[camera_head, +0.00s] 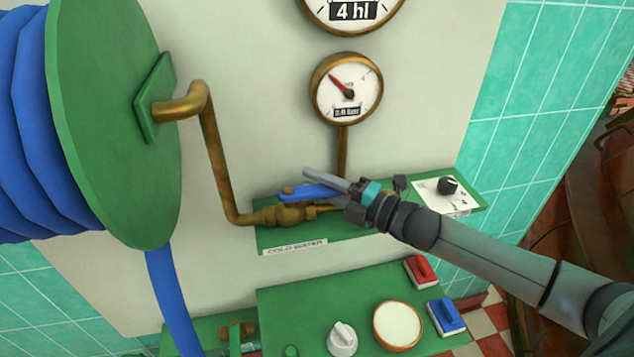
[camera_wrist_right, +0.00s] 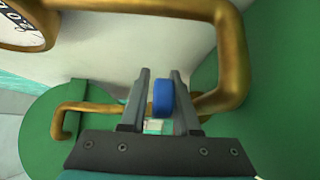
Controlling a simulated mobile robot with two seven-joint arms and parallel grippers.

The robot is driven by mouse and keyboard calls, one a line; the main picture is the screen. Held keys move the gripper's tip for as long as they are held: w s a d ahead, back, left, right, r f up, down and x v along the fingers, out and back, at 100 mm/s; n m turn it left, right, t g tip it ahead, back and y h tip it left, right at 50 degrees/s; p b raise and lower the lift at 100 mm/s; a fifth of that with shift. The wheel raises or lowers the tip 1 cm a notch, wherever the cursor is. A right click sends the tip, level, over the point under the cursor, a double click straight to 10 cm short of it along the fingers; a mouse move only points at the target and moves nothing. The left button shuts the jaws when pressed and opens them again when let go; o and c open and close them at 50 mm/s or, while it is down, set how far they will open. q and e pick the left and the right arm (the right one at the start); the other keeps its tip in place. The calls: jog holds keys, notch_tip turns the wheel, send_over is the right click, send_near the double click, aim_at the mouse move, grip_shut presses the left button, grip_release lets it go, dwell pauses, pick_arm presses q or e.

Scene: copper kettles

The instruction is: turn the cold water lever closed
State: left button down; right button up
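The blue cold water lever (camera_head: 310,191) sits on a brass valve (camera_head: 290,214) above the "COLD WATER" label (camera_head: 295,247). It reaches right from the valve, roughly along the pipe. My right gripper (camera_head: 328,180) comes in from the right at the lever, and its hand hides the lever's right end. In the right wrist view, the blue lever (camera_wrist_right: 162,97) shows between the two spread fingers of the right gripper (camera_wrist_right: 160,98). The lever is close to the right finger, with a clear gap to the left finger. My left gripper is out of view.
A brass pipe (camera_head: 215,150) runs from a green hose reel (camera_head: 115,120) to the valve. A gauge (camera_head: 346,88) with a red needle hangs above. A black knob (camera_head: 448,186) is right of the hand. Red (camera_head: 421,271) and blue (camera_head: 446,316) switches lie below.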

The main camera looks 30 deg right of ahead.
jog(key=shift+c, duration=0.2)
grip_shut()
dwell(1.1)
